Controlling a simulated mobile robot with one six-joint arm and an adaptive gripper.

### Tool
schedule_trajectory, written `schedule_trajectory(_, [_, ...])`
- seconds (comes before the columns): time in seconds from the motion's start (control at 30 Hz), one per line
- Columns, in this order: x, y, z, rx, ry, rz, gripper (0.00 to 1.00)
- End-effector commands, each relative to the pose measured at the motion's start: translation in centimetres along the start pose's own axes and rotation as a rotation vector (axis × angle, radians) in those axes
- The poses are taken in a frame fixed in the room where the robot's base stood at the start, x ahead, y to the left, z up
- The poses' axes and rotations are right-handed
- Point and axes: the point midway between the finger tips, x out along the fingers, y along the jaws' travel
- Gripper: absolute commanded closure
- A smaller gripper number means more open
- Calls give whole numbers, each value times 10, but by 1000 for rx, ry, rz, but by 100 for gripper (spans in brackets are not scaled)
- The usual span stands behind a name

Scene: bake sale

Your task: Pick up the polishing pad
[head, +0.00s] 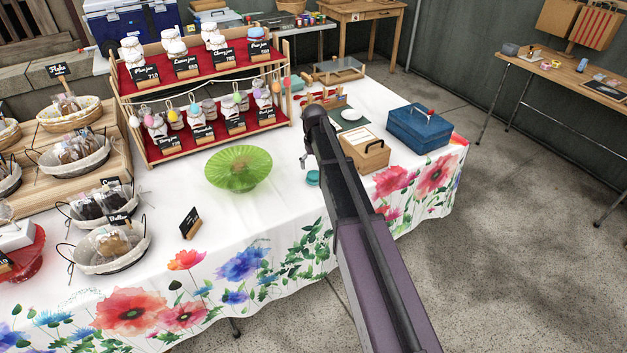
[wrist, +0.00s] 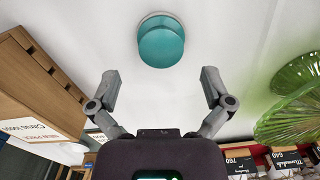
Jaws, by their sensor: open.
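The polishing pad looks to be the small round teal thing (head: 313,177) on the white tablecloth, just right of the green glass stand. In the wrist view the teal pad (wrist: 161,45) lies flat, with a thin pale rim at its top edge. My gripper (wrist: 160,82) is open and empty, its two fingers spread wide. The pad shows beyond the fingertips, roughly centred between them, and nothing touches it. In the head view my arm hides part of my gripper (head: 305,160), which is close to the pad.
A green glass stand (head: 239,168) is to the left; it also shows at the right of the wrist view (wrist: 290,100). A wooden box (head: 364,153) and a blue case (head: 418,128) are to the right. A jar rack (head: 200,150) stands behind. Bare cloth surrounds the pad.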

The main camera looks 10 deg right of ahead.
Motion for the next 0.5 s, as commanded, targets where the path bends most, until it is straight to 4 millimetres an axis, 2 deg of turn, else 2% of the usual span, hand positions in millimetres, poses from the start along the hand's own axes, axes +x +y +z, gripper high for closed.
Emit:
schedule_trajectory(0.27, [5,0,0,0,0,0,0])
schedule_trajectory(0.5, [22,-1,0,-1,0,0,0])
